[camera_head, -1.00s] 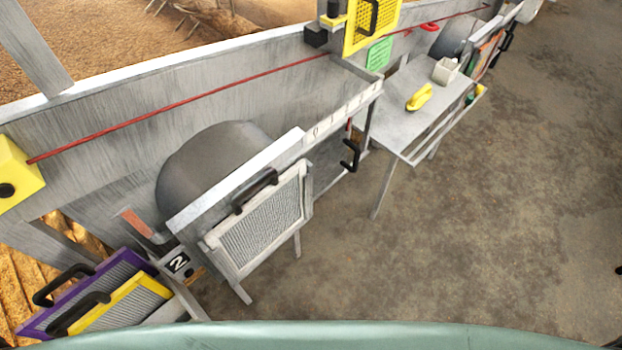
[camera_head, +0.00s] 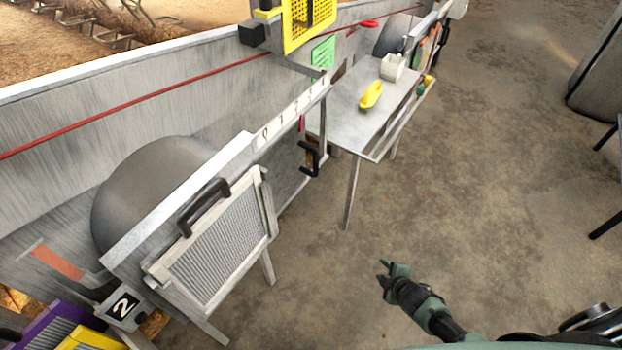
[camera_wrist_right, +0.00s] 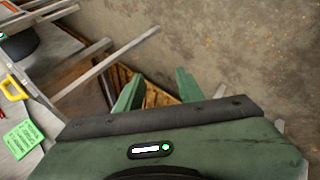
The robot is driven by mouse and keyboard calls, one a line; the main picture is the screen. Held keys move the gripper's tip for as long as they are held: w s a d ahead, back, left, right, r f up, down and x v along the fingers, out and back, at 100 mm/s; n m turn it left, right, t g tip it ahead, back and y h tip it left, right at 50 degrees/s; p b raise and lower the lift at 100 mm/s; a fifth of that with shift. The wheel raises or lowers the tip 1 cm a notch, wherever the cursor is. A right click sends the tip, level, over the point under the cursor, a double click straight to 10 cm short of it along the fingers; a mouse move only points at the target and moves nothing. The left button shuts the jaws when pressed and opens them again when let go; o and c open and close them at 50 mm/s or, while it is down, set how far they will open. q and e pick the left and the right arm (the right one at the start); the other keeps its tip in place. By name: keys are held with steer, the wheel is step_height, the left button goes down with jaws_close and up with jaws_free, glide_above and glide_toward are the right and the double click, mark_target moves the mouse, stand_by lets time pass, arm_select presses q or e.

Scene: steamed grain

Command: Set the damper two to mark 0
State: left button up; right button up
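A black plate with a white 2 (camera_head: 122,305) is at the lower left of the head view. A white rail with a row of number marks starting at 0 (camera_head: 290,117) runs beyond the framed grey mesh panel. A black handle (camera_head: 309,158) sits below the rail's far end. I cannot tell which part sets the damper. My right gripper (camera_head: 388,272) is over bare floor, right of the mesh panel and apart from it. In the right wrist view (camera_wrist_right: 158,90) its fingers are spread and empty. My left gripper is out of view.
The grey mesh panel (camera_head: 215,245) with a black handle stands at the left. A grey table (camera_head: 350,125) with a yellow tool (camera_head: 371,95) stands behind. Purple (camera_head: 45,325) and yellow (camera_head: 90,340) framed panels are at the lower left. Open floor lies right.

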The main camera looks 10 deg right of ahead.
steer(key=w+r+n+t+b, duration=0.2)
steer(key=w+r+n+b, duration=0.15)
steer(key=w, duration=0.55)
steer(key=n+t+y+b, duration=0.5)
steer(key=n+y+b, duration=0.7)
steer(key=n, duration=1.3)
glide_toward(318, 161)
steer(key=w+a+r+h+b, duration=0.1)
steer(key=w+a+h+b, duration=0.1)
steer(key=shift+w+a+r, duration=0.1)
steer(key=shift+w+a, duration=0.3)
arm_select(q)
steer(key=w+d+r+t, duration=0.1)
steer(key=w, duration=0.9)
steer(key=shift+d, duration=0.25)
arm_select(e)
steer(key=x, duration=0.7)
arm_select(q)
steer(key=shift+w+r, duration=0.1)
arm_select(e)
steer(key=shift+c, duration=0.4)
steer(key=shift+f, duration=0.25)
jaws_close()
steer(key=shift+s, duration=0.1)
